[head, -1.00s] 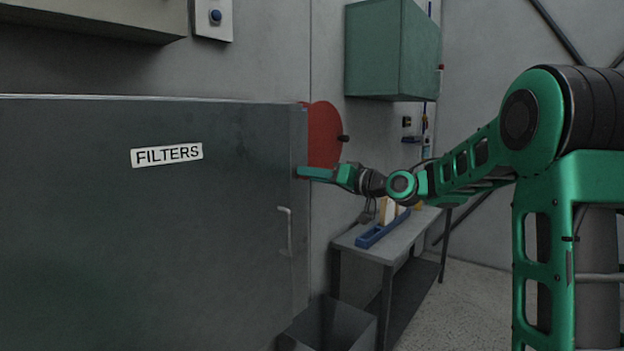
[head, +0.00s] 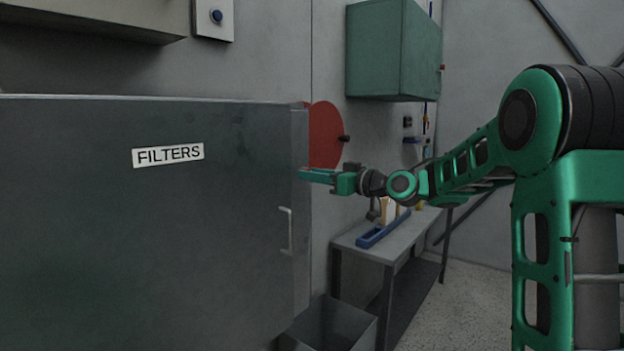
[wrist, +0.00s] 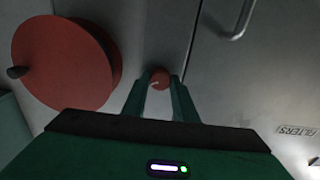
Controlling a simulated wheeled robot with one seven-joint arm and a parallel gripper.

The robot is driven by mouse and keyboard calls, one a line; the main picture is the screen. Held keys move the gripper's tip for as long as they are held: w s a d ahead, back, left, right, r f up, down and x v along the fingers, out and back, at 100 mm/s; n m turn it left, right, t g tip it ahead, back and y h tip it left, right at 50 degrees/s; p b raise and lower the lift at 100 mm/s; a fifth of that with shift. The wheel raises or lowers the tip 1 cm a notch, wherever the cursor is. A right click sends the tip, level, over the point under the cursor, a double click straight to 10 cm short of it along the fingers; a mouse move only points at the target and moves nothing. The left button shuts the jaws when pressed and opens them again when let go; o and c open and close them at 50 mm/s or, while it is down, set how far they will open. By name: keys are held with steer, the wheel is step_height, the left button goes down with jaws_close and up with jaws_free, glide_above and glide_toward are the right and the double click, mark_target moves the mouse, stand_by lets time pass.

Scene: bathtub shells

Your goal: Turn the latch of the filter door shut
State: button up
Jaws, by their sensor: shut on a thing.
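The filter door (head: 150,230) is a dark grey panel with a FILTERS label (head: 168,155) and a pale bar handle (head: 287,230). It fills the left of the head view, and looks flush in the wrist view (wrist: 270,80). The latch (wrist: 159,77) is a small red round piece by the door's edge, with a pale mark on it. My gripper (wrist: 161,84) is shut on the latch, one finger on each side. In the head view my gripper (head: 303,174) is at the door's right edge; the latch is hidden there.
A large red disc (head: 324,130) with a black knob is on the wall close to my gripper. A green cabinet (head: 385,55) hangs at the back. Below are a bench (head: 400,238) with a blue tray and a grey open bin (head: 345,318). Floor right of the bench is clear.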

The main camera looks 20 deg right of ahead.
steer(key=n, duration=1.2)
steer(key=shift+d+f+n, duration=0.1)
steer(key=shift+f+n, duration=0.1)
steer(key=shift+n, duration=0.1)
stand_by(0.3)
steer(key=o, duration=1.1)
steer(key=shift+c, duration=0.2)
steer(key=v, duration=1)
steer(key=shift+s+d, duration=0.15)
steer(key=shift+s, duration=0.1)
